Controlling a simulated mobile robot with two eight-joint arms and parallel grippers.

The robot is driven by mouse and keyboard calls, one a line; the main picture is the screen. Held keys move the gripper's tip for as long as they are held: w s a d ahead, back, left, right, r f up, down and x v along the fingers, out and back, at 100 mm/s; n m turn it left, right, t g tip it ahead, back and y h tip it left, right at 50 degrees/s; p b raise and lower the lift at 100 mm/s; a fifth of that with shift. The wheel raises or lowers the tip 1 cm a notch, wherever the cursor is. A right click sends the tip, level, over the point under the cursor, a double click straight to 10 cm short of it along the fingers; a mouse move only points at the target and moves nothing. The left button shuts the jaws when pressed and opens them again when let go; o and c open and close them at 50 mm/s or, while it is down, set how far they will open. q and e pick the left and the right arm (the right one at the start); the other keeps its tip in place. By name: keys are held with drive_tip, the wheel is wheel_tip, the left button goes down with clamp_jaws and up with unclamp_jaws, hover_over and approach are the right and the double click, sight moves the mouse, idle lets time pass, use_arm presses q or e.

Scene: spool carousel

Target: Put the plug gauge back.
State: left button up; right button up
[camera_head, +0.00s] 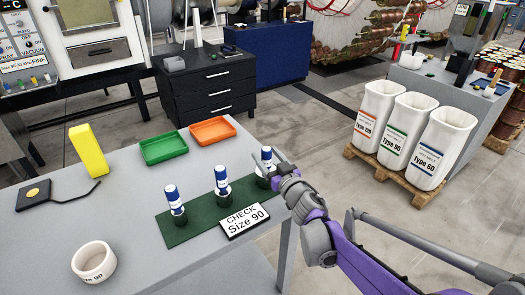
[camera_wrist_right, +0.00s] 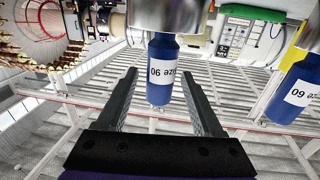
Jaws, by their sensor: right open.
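The plug gauge marked Size 90 (camera_wrist_right: 161,75) has a blue handle with a white label and a metal body. It stands on the green mat (camera_head: 198,218), at the mat's right end, and also shows in the head view (camera_head: 267,154). My right gripper (camera_head: 268,165) is open around its handle, one finger on each side; the wrist view shows gaps beside it. Two similar gauges stand on the mat, a middle one (camera_head: 222,180) and a left one (camera_head: 174,200). One marked 60 (camera_wrist_right: 297,88) shows in the wrist view. My left gripper is not in view.
A sign reading CHECK Size 90 (camera_head: 244,220) lies before the mat. Green (camera_head: 164,148) and orange (camera_head: 212,131) trays and a yellow block (camera_head: 88,151) stand behind. White bins (camera_head: 408,128) stand on a pallet beyond the table.

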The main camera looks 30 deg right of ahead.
drive_tip(key=s+h, duration=0.1)
drive_tip(key=s, duration=0.2)
drive_tip(key=s+f+m+g+h, duration=0.1)
drive_tip(key=s, duration=0.3)
drive_tip(key=s+m+g+h, duration=0.1)
drive_tip(key=s, duration=0.3)
drive_tip(key=shift+s+a+f+h, duration=0.1)
drive_tip(key=shift+a+f+h, duration=0.2)
drive_tip(key=shift+a, duration=0.05)
drive_tip(key=s+a+f+n+g+y, duration=0.1)
drive_tip(key=s+a+f+g+y, duration=0.1)
drive_tip(key=s+a+f+g, duration=0.3)
drive_tip(key=s+a+f+n+g+y, duration=0.1)
drive_tip(key=s+a+f+g, duration=0.5)
drive_tip(key=s, duration=0.8)
drive_tip(key=a+f+y, duration=0.1)
drive_tip(key=a+f, duration=0.2)
drive_tip(key=f, duration=0.2)
drive_tip(key=shift+a+n+y, duration=0.3)
drive_tip(key=shift+a, duration=0.1)
